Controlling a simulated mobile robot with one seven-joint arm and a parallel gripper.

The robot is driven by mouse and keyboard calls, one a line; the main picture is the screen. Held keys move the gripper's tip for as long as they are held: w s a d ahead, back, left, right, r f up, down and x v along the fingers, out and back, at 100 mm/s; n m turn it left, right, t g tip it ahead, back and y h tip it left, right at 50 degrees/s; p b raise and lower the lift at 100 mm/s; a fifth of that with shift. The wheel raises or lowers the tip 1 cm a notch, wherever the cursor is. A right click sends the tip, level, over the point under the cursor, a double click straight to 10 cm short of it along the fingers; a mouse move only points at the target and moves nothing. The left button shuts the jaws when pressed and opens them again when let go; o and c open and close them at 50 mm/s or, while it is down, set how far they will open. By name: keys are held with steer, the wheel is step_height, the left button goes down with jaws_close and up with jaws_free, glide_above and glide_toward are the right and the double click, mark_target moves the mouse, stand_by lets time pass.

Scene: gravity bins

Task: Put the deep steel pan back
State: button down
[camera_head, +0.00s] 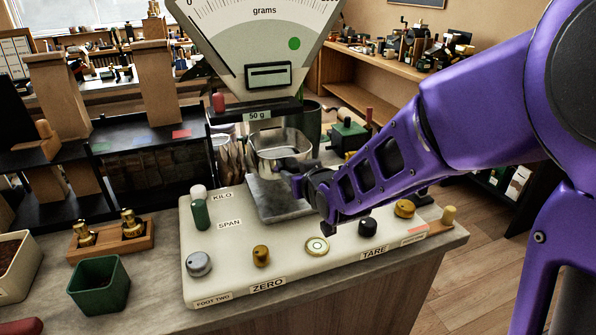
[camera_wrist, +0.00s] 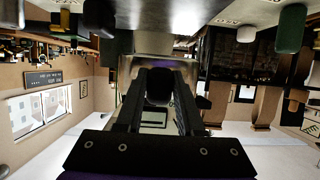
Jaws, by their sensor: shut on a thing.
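The deep steel pan (camera_head: 280,146) is a shiny round vessel above the steel plate (camera_head: 283,204) of the cream weighing scale (camera_head: 225,250). My gripper (camera_head: 297,172) reaches in from the right and is shut on the pan's near right side. I cannot tell whether the pan touches the plate or hangs just above it. In the wrist view, which is upside down, the steel surface of the pan (camera_wrist: 160,65) lies beyond my two dark fingers (camera_wrist: 160,90). The fingers hide part of it.
The large dial (camera_head: 262,40) stands behind the pan, with a "50 g" label below. Knobs (camera_head: 199,264) line the scale's front. A green pot (camera_head: 100,287) and brass weights in a wooden block (camera_head: 112,240) stand left. A black rack (camera_head: 145,170) stands behind.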

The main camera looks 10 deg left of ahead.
mark_target(296, 212)
steer(key=shift+f+b, duration=0.1)
steer(key=shift+b, duration=0.25)
step_height(296, 212, down, 6)
steer(key=b, duration=0.6)
steer(key=shift+f+b, duration=0.4)
steer(key=shift+b, duration=0.25)
steer(key=shift+c, duration=2.2)
jaws_free()
steer(key=shift+s+d+r, duration=0.1)
